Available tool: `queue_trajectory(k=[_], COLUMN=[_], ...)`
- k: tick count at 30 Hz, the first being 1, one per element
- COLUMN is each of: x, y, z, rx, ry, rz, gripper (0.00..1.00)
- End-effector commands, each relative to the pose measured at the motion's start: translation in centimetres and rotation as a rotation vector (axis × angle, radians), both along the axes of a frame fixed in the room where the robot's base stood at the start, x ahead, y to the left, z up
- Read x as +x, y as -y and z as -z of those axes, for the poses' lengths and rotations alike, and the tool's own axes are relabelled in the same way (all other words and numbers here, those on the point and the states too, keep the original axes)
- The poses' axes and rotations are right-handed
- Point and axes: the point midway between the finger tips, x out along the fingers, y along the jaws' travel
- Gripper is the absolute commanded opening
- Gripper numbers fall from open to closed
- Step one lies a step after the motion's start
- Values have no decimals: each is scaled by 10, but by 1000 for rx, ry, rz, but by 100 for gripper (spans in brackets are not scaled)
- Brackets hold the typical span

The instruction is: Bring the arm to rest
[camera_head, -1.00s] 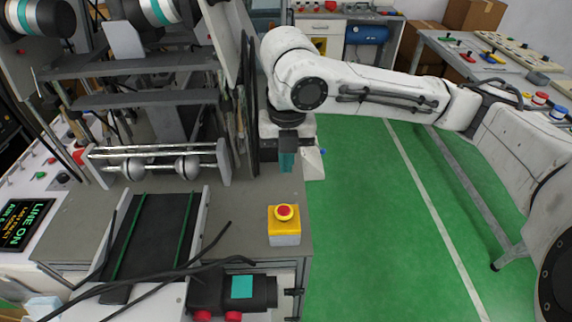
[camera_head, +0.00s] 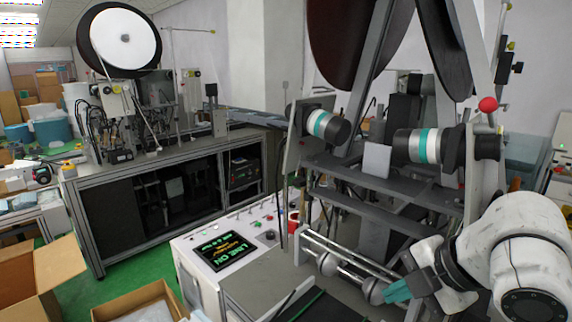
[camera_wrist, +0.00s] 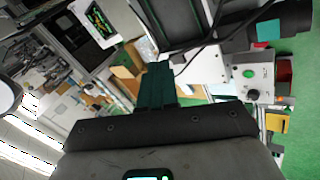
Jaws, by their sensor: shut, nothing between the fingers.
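My white arm (camera_head: 528,262) reaches in at the lower right of the head view, in front of the machine. My gripper (camera_head: 396,291) is at its end, its teal fingers pointing left, just in front of the metal rollers (camera_head: 350,272) in the picture. I cannot tell how far apart they are. In the wrist view, my gripper (camera_wrist: 157,82) shows as dark teal fingers closed together, with nothing between them.
The control panel with its green "LINE ON" screen (camera_head: 225,251) is left of the rollers. A dark conveyor belt (camera_head: 318,309) lies below. A workbench with a white reel (camera_head: 125,42) stands behind at left. Open cardboard boxes (camera_head: 140,303) are at lower left, with green floor between.

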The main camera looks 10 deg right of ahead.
Motion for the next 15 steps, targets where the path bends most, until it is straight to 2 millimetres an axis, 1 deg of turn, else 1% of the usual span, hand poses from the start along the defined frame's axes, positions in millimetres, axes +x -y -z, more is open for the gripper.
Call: queue_trajectory(k=[1,3,5,8,11,14,15], x=[7,14,18,21,18,8,2], y=[-18,-32,-41,-52,-57,-58,-57], z=[-4,-8,-8,1,22,52,67], rx=[93,209,306,461,594,700,733], ry=[21,36,36,10,-44,-116,-148], rz=[49,138,219,363,521,691,762], gripper=[0,0,0,0,0,0,0])
